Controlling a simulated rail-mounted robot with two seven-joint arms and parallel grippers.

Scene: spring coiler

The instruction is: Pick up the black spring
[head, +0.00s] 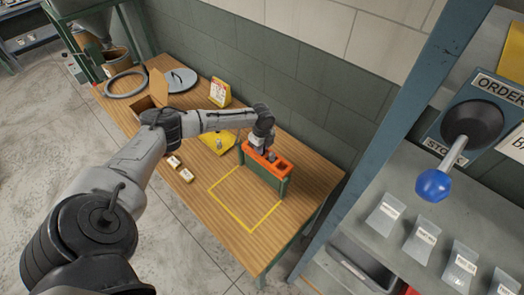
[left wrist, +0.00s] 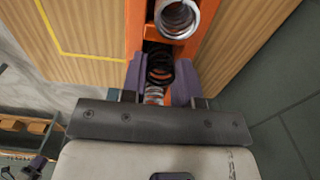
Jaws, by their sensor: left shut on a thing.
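The black spring (left wrist: 160,66) stands in an orange rack (left wrist: 136,30), between the two purple fingers of my left gripper (left wrist: 160,75) in the left wrist view. The fingers are closed on its sides. In the head view my left gripper (head: 262,148) reaches down into the orange rack (head: 284,167) on the wooden table, and the black spring is too small to make out there. A silver spring (left wrist: 177,18) sits in the rack beyond the black one, and part of another light spring (left wrist: 154,95) shows on the near side. My right gripper is not in view.
A yellow taped square (head: 250,230) marks a clear area of the wooden table (head: 225,205). A blue-knobbed lever (head: 433,185) stands at the right.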

